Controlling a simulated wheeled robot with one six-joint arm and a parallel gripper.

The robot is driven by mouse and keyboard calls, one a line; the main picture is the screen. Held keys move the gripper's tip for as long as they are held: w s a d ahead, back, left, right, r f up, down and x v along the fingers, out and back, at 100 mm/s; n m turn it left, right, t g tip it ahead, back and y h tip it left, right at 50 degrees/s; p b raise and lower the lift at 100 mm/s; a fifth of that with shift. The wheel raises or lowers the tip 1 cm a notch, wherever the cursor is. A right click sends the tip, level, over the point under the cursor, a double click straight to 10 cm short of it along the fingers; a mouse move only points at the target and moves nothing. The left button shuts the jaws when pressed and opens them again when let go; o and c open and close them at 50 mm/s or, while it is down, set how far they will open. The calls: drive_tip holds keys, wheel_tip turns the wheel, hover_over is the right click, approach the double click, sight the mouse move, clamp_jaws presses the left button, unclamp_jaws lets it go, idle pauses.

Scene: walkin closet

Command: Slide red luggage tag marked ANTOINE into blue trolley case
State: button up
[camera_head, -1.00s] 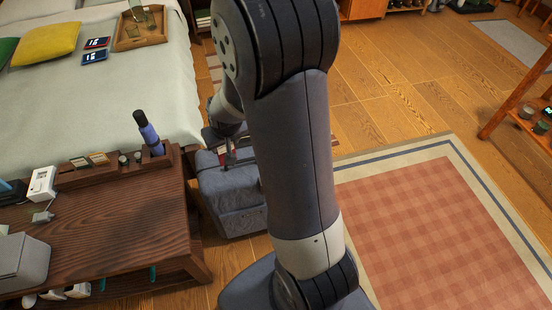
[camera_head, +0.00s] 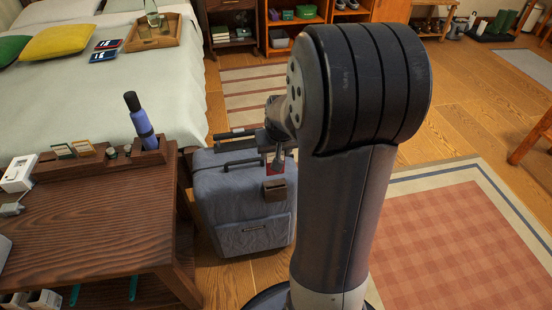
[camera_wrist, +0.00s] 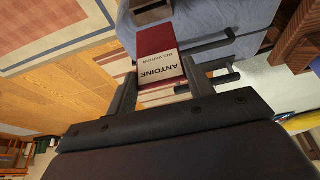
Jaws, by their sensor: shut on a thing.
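The blue trolley case (camera_head: 240,205) stands upright on the floor beside the wooden table, its dark handles on top. A small brown holder (camera_head: 276,190) sits on its upper front. My gripper (camera_head: 277,164) is over the case's top edge, just above that holder. In the wrist view my gripper (camera_wrist: 160,70) is shut on the red luggage tag (camera_wrist: 154,38), whose white label reads ANTOINE. The tag's red end points toward the holder (camera_wrist: 150,12). I cannot tell whether they touch.
The dark wooden table (camera_head: 110,215) stands close on the case's left, bearing a blue bottle (camera_head: 141,122). The bed (camera_head: 150,85) is behind. A red checked rug (camera_head: 450,245) lies on open floor to the right.

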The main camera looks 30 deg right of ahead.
drive_tip(key=shift+f+b, duration=1.85)
drive_tip(key=shift+f, duration=0.45)
drive_tip(key=shift+f+b, duration=2.75)
drive_tip(key=shift+f, duration=1)
idle(1.9)
